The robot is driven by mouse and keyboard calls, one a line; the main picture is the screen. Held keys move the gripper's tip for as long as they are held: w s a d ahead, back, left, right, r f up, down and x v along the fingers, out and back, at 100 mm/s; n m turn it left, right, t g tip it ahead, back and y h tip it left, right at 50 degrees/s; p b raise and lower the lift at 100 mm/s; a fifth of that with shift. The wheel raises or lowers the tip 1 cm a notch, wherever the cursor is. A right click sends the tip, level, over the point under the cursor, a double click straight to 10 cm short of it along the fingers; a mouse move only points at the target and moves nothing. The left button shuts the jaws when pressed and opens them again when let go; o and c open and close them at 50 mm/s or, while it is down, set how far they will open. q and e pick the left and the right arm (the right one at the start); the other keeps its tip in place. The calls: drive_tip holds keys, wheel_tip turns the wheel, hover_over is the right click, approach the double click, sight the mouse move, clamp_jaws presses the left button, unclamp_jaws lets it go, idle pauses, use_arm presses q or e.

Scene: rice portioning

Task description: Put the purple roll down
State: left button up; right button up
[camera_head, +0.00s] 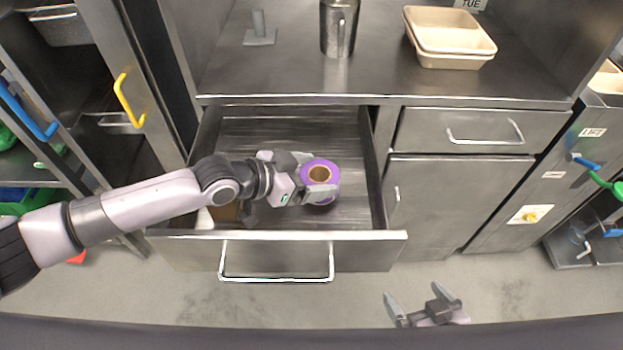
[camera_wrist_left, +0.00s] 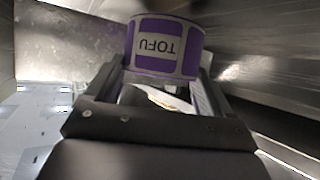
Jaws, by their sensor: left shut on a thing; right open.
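The purple roll (camera_head: 320,171) has a brown core and is held by my left gripper (camera_head: 317,181) over the open left drawer (camera_head: 290,236). In the left wrist view the roll (camera_wrist_left: 165,47) shows a white label reading TOFU, upside down, between the two fingers of the left gripper (camera_wrist_left: 160,85). I cannot tell whether the roll touches the drawer floor. My right gripper (camera_head: 421,298) is open and empty, low in front of the cabinets over the floor.
A white object and a brown object lie in the drawer's front left, partly hidden by my left arm. On the counter (camera_head: 290,75) stand a metal pitcher (camera_head: 338,28), stacked beige trays (camera_head: 449,38) and a grey stand (camera_head: 259,30). The drawer's right and back floor is clear.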

use_arm(q)
drive_tip(key=shift+f, duration=0.8)
drive_tip(key=shift+f, duration=0.2)
drive_tip(key=o, duration=1)
drive_tip(key=shift+r, duration=0.1)
drive_tip(key=shift+r, duration=0.2)
drive_tip(key=v, duration=0.7)
drive_tip(key=shift+s+a, duration=0.1)
drive_tip(key=shift+a, duration=0.1)
